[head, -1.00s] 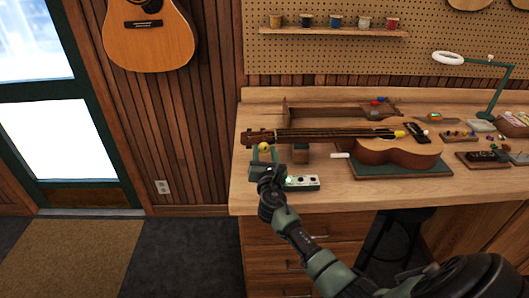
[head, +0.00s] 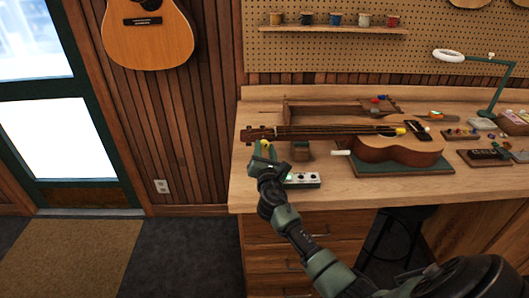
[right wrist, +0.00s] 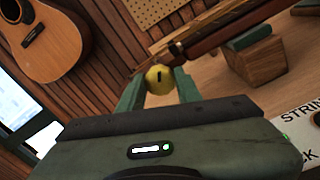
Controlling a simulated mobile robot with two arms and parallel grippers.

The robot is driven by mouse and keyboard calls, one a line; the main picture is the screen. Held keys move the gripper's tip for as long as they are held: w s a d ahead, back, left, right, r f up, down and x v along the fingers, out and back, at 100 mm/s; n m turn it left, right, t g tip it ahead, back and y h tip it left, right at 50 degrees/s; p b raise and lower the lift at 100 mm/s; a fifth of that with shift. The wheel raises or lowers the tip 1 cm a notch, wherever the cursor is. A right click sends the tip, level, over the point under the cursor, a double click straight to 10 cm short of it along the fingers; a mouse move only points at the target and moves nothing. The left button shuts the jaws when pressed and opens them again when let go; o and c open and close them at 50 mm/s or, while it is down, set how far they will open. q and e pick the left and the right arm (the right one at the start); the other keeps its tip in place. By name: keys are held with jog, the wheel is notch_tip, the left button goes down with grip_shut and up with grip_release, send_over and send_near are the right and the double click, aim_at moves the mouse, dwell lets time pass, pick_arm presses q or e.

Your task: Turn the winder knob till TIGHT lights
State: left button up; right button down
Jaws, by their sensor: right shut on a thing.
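The yellow winder knob (head: 264,143) sits at the headstock end of the ukulele (head: 398,150). In the right wrist view the knob (right wrist: 160,79) is round with a dark mark on its face. My right gripper (head: 266,150) is shut on the knob, with one green finger on each side of it in the right wrist view (right wrist: 158,90). A white box (head: 303,180) with dark round spots lies just right of the gripper. In the right wrist view part of the box's lettering (right wrist: 298,122) shows. No lit TIGHT label is readable. My left gripper is not in view.
The ukulele rests on a green mat (head: 405,168) and a neck block (head: 300,151) on the wooden bench (head: 350,196). A green lamp (head: 497,88), small parts and trays crowd the bench's right side. A stool (head: 400,235) stands below.

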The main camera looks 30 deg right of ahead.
jog(key=m+b, duration=0.1)
jog(key=m, duration=0.1)
jog(key=m+b, duration=0.3)
jog(key=shift+f+m, duration=0.3)
jog(key=m+b, duration=0.3)
jog(key=m, duration=0.2)
jog(key=shift+m, duration=0.3)
jog(key=m+h+b, duration=0.1)
jog(key=m+b, duration=0.2)
jog(key=m, duration=0.2)
jog(key=shift+m, duration=0.4)
jog(key=shift+a+r+m+g+b, duration=0.1)
jog(key=shift+m+g+b, duration=0.2)
jog(key=shift+m+b, duration=1.45)
jog(key=shift+m+p, duration=0.6)
jog(key=shift+m, duration=0.15)
jog(key=c, duration=1.3)
grip_release()
jog(key=shift+o, duration=0.2)
